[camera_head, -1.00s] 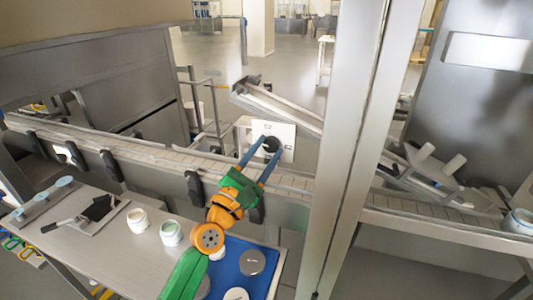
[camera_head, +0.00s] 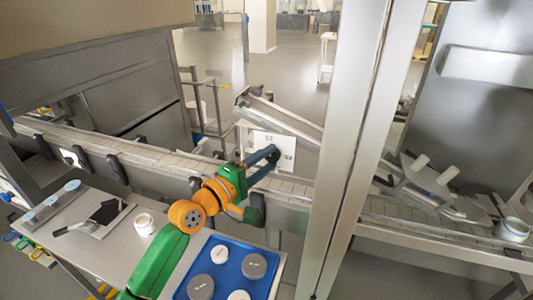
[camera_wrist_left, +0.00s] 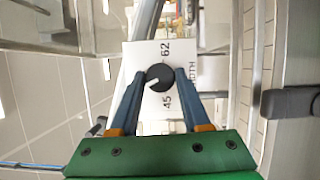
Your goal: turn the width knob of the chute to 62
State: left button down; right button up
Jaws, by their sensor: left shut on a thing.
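The chute's dial plate (camera_head: 287,144) is white and stands behind the conveyor. In the left wrist view the plate (camera_wrist_left: 132,52) carries the numbers 62 above and 45 below the knob. The width knob (camera_wrist_left: 160,74) is round and black, and its white mark points to the lower left there, on the 45 side. My left gripper (camera_wrist_left: 160,79) is shut on the knob, one blue finger on each side. My right gripper is not in view.
The conveyor (camera_head: 145,155) runs across below the plate. The inclined chute (camera_head: 290,118) rises behind it. A metal post (camera_head: 350,150) stands right of my gripper.

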pick_arm(q)
jog(key=m+y+p, duration=0.1)
jog(key=m+p, duration=0.2)
jog(key=m+g+y+p, duration=0.1)
jog(key=m+p, duration=0.2)
jog(key=p, duration=0.1)
jog(key=r+m+y+p, duration=0.1)
jog(key=m+y+p, duration=0.1)
jog(key=p, duration=0.2)
jog(key=shift+d+r+m+g, duration=0.1)
jog(key=shift+d+m+g, duration=0.1)
jog(key=shift+m+g, duration=0.2)
jog(key=shift+m+y+p, duration=0.3)
jog(key=shift+m+y, duration=0.3)
jog(key=shift+m, duration=0.3)
jog(key=m+y, duration=0.1)
jog(key=m, duration=0.1)
jog(key=m+y, duration=0.1)
jog(key=shift+d+m+t, duration=0.2)
jog(key=shift+m+t, duration=0.2)
jog(key=shift+s+d+m+t+y, duration=0.1)
jog(key=shift+m+t+y, duration=0.2)
jog(key=shift+m+y, duration=0.75)
jog(key=shift+f+m+t+y+b, duration=0.2)
jog(key=shift+m+t+y+b, duration=0.2)
jog(key=shift+m, duration=0.45)
